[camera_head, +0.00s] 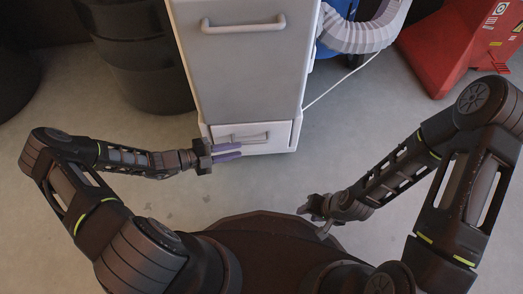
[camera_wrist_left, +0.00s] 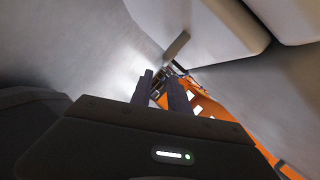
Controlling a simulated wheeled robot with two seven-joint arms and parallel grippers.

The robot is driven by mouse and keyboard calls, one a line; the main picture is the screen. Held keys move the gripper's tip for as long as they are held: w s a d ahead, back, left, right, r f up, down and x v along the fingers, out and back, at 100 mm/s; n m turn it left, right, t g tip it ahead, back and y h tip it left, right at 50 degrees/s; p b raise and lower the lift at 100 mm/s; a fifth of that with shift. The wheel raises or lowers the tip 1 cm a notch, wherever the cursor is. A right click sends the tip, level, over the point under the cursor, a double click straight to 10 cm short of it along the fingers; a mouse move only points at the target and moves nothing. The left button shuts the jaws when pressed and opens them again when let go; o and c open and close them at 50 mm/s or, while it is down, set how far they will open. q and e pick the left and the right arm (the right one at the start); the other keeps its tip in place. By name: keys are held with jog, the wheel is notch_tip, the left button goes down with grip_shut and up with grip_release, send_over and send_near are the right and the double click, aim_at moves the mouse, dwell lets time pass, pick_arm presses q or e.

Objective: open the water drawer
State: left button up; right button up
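A pale cabinet stands at the top middle of the head view. Its small lower drawer (camera_head: 262,145), apparently the water drawer, has a bar handle (camera_head: 250,138) and looks shut. My left gripper (camera_head: 241,151) is just in front of this drawer, near the handle, with its two purple fingers apart and nothing between them. The fingers cover part of the drawer's left side; I cannot tell whether they touch it. In the left wrist view the fingers (camera_wrist_left: 162,80) point at a narrow grey bar (camera_wrist_left: 176,45), possibly the handle. My right gripper (camera_head: 312,208) is low and away from the cabinet; its opening is unclear.
The cabinet's large upper front (camera_head: 245,75) has its own handle (camera_head: 243,24). A ribbed hose (camera_head: 362,34) and a white cable (camera_head: 340,84) are to its right. Dark bins (camera_head: 145,60) stand left, a red machine (camera_head: 450,50) right.

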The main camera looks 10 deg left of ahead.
aim_at(246, 144)
pick_arm(q)
jog(key=shift+w+a+f+n+t, duration=0.15)
jog(key=shift+w+a+n+t, duration=0.5)
jog(key=shift+n, duration=0.25)
jog(key=shift+s+g, duration=0.1)
jog(key=shift+g, duration=0.15)
pick_arm(e)
jog(key=shift+w+d+f, duration=0.2)
jog(key=shift+f, duration=0.25)
pick_arm(q)
jog(key=shift+d, duration=0.1)
